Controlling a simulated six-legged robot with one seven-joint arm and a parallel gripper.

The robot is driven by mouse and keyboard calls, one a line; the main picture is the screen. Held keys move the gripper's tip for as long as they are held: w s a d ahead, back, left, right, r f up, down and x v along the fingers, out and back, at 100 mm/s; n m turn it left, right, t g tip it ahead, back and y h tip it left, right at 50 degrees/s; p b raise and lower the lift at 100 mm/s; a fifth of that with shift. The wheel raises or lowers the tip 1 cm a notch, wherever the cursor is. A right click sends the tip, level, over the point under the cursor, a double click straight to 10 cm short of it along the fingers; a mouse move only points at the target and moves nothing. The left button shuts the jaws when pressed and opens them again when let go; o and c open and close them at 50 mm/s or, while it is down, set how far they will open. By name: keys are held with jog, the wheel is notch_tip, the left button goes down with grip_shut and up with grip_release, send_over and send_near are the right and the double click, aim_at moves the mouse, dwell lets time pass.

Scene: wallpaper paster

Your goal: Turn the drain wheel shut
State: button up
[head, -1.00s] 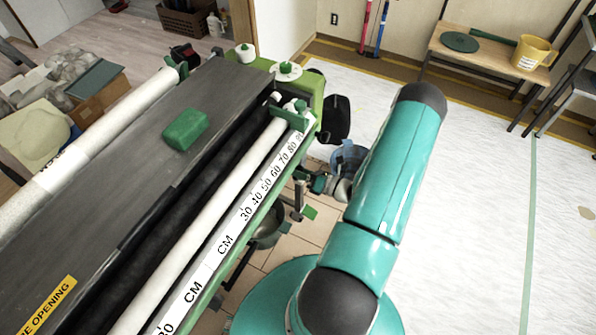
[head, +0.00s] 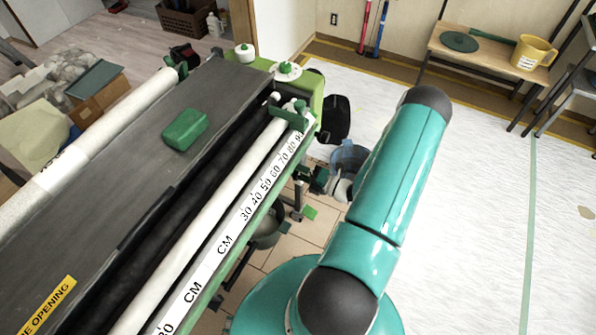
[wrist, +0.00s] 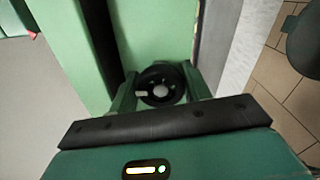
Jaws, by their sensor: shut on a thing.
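The drain wheel (wrist: 161,86), a small black round wheel with a lighter mark on its face, sits at the green side of the machine in the wrist view. My gripper (wrist: 160,80) has its two green fingers on either side of the wheel and is shut on it. I cannot make out the wheel in that view.
The pasting machine (head: 232,222) with its rollers and centimetre scale fills the left. A green block (head: 185,130) lies on its top. A blue bucket (head: 347,157) stands behind my arm. A bench (head: 480,55) with a yellow jug (head: 534,54) is at the back right. White floor covering lies open at right.

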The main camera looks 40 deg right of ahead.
dwell(0.3)
jog(key=o, duration=1)
jog(key=shift+s, duration=0.1)
jog(key=v, duration=1.3)
jog(key=shift+s, duration=0.3)
